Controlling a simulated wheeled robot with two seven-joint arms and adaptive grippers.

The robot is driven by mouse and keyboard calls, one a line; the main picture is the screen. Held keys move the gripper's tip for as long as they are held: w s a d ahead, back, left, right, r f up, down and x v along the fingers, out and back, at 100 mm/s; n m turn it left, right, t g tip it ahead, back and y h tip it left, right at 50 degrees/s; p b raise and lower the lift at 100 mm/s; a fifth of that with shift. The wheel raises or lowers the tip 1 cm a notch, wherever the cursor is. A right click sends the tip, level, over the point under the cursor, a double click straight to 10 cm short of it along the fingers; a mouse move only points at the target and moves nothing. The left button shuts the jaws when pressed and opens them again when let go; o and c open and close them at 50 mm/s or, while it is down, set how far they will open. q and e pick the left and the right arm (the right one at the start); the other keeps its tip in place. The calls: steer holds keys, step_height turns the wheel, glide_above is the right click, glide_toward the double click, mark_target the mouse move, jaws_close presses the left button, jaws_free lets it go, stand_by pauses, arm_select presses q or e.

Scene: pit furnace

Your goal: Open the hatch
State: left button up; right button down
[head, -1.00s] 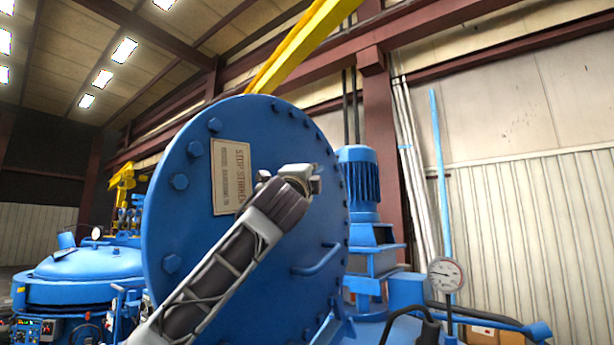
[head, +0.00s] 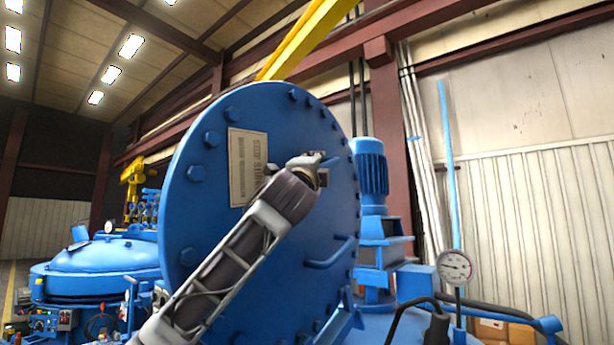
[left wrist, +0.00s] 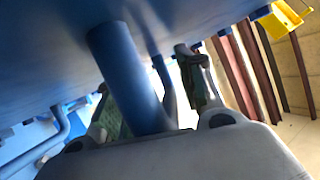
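The hatch (head: 215,215) is a large blue round lid with bolts around its rim and a paper label. It stands steeply tilted up in the middle of the head view. My left gripper (head: 314,168) is in front of its face, right of the label; my forearm hides part of the lid. In the left wrist view, a thick blue bar (left wrist: 128,75) on the blue surface runs down between the two fingers of my left gripper (left wrist: 155,105). The fingers stand apart, with a visible gap at the right finger; the left finger is partly hidden. My right gripper is not in view.
A curved blue handle (head: 330,255) sits lower on the lid. A blue motor (head: 370,170) stands behind right, a pressure gauge (head: 455,266) at lower right. Another blue furnace (head: 100,268) is at left. A yellow beam (head: 310,40) passes overhead.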

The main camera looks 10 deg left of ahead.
arm_select(q)
steer(key=v, duration=1.1)
steer(key=shift+s+a, duration=0.15)
steer(key=shift+s, duration=0.1)
steer(key=shift+f, duration=0.15)
stand_by(0.7)
